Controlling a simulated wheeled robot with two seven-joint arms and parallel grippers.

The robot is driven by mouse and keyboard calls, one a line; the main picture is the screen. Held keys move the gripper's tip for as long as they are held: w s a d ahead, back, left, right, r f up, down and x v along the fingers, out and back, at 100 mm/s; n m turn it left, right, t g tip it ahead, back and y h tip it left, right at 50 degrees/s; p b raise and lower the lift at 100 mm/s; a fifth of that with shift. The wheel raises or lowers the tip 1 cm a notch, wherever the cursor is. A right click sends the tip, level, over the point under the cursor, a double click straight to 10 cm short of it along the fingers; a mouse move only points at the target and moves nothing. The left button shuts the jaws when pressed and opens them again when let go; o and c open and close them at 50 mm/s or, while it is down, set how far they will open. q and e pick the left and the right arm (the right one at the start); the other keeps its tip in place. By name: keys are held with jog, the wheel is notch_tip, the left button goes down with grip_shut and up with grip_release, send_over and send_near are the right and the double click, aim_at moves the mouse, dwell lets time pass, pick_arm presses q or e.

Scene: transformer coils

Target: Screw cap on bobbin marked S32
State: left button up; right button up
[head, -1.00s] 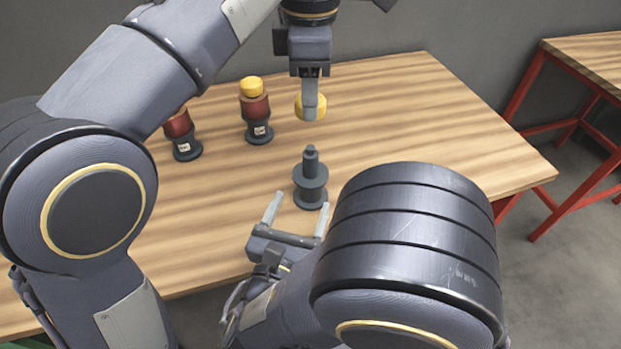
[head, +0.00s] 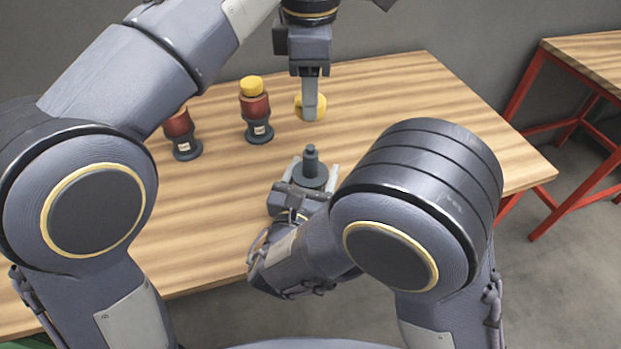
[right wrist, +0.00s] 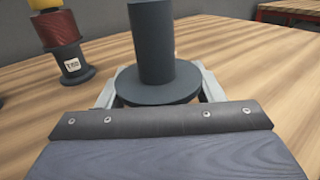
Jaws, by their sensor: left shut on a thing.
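A yellow cap (head: 299,108) is held by my left gripper (head: 311,114), which is shut on it above the table, higher than the dark bobbin. The dark grey bobbin (head: 311,160) stands upright on the table, a bare post on a round flange. It also shows in the right wrist view (right wrist: 155,45). My right gripper (head: 314,174) has its fingers on both sides of this bobbin, outside its flange; they look open. The lower part of the bobbin is hidden by the gripper. No marking shows on it, so I cannot tell whether it is S32.
Behind left, a red-wound bobbin (head: 256,110) with a yellow top stands upright. Another red-wound bobbin (head: 181,130) is partly hidden by my left arm. The wooden table (head: 440,110) is clear at right. A second table (head: 590,55) stands farther right.

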pick_arm(q)
jog(key=shift+f, duration=0.1)
pick_arm(e)
jog(key=c, duration=1.2)
pick_arm(q)
send_over(310, 147)
jog(key=shift+f, duration=2.4)
pick_arm(e)
jog(key=shift+c, duration=0.2)
pick_arm(q)
jog(key=shift+f, duration=0.1)
jog(key=shift+f, duration=0.8)
jog(key=shift+f, duration=0.55)
pick_arm(e)
grip_shut()
